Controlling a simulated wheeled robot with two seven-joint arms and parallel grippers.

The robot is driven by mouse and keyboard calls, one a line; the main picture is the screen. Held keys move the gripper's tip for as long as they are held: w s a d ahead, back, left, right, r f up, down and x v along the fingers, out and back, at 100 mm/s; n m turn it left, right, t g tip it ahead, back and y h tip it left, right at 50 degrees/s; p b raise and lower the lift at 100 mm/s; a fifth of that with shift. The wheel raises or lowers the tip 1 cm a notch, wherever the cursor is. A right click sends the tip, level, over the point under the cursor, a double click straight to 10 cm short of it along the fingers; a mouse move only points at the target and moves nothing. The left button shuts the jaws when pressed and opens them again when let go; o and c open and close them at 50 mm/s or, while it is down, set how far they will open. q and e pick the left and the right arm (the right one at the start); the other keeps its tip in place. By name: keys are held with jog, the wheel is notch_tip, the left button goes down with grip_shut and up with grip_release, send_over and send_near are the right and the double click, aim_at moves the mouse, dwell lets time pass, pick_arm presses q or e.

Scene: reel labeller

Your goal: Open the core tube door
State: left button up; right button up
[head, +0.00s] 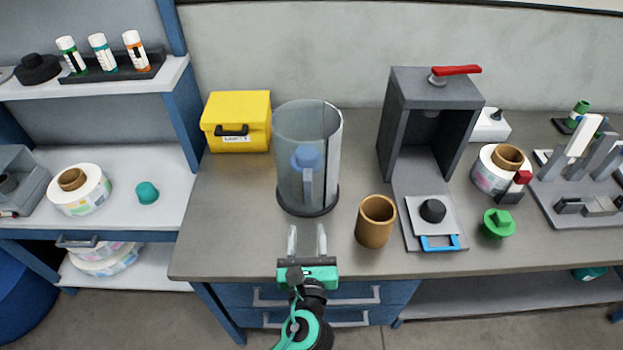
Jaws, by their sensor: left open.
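The core tube (287,128) is a clear grey cylinder on a dark round base, standing upright on the workbench. My left gripper (307,240) is open and empty in front of the tube, at the bench's front edge. Its pale fingers point toward the tube and sit apart from the handle. My right gripper is out of view.
A brown core (375,222) stands close to the right of the tube. A yellow box (237,122) is behind left. A dark press (390,120) with a red lever stands right. The bench (225,230) is clear left of the tube. A shelf unit (180,130) borders the left.

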aim_at(307, 188)
pick_arm(q)
jog(key=w+p, duration=0.1)
jog(key=w, duration=0.3)
jog(key=w+p, duration=0.1)
jog(key=w, duration=0.3)
jog(key=w+p, duration=0.1)
jog(key=w, duration=0.3)
jog(key=shift+w+d+r, duration=0.1)
jog(key=shift+w+r, duration=0.25)
jog(key=shift+w, duration=0.45)
jog(key=shift+f, duration=0.1)
grip_shut()
